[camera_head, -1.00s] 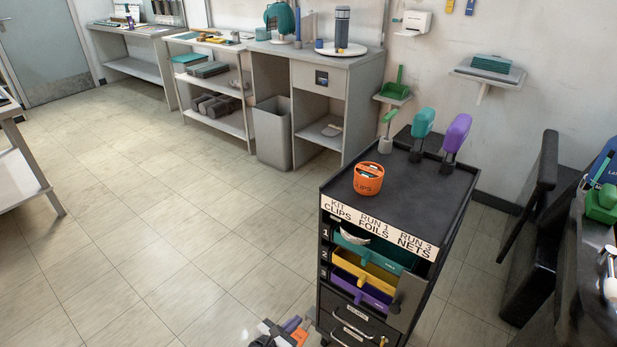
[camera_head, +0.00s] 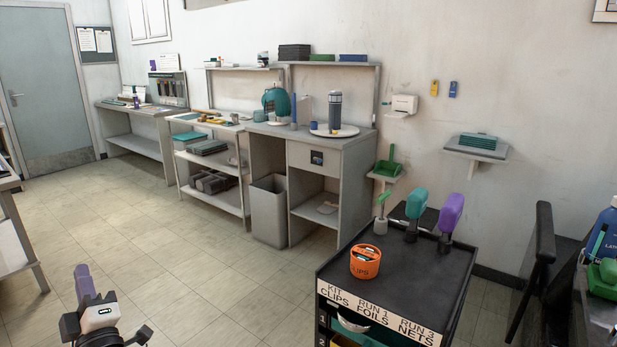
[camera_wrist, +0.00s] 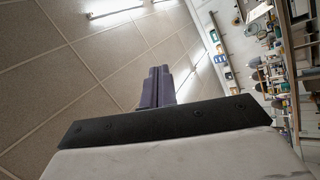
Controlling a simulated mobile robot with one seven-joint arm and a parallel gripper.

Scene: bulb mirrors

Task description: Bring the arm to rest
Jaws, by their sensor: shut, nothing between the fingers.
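My gripper (camera_head: 83,280) shows at the bottom left of the head view, with purple fingers pointing up above a grey and black wrist. Its fingers (camera_wrist: 158,84) also show in the middle of the wrist view, side by side and closed together. Nothing is held between them. The gripper is over open floor, left of and apart from the black cart. Most of my arm is out of view.
A black drawer cart (camera_head: 405,283) carries an orange clips tub (camera_head: 365,262) and teal (camera_head: 416,204) and purple (camera_head: 451,214) handled tools. Benches and a grey bin (camera_head: 270,212) line the back wall. The tiled floor (camera_head: 190,270) is clear.

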